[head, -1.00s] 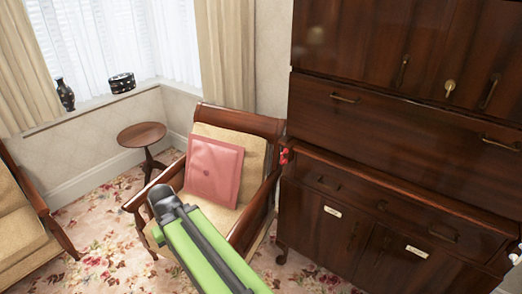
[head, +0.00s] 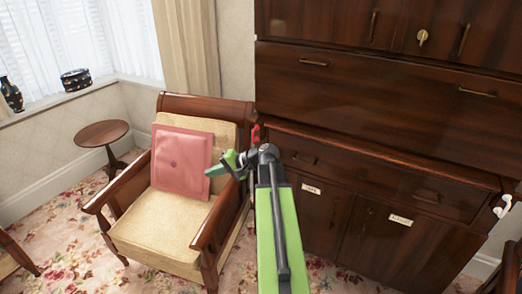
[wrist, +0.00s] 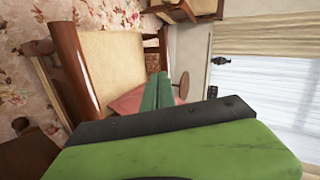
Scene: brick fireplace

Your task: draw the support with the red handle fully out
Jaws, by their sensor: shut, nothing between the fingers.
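The red handle (head: 256,133) is small and sits at the left front edge of the dark wooden bureau (head: 370,125), just above the level of its upper narrow drawer. The support behind it is hardly visible, so I cannot tell how far it sticks out. My gripper (head: 212,171) is shut and empty, below and left of the red handle and apart from it. Its green fingers point left, in front of the pink cushion. In the wrist view the shut fingers (wrist: 159,92) point at the chair and cushion; the red handle is not seen there.
A wooden armchair (head: 155,238) with the pink cushion (head: 181,162) stands close to the bureau's left side. A white handle (head: 502,206) is at the bureau's right front edge. A small round table (head: 102,133) stands by the window. Floral carpet lies in front.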

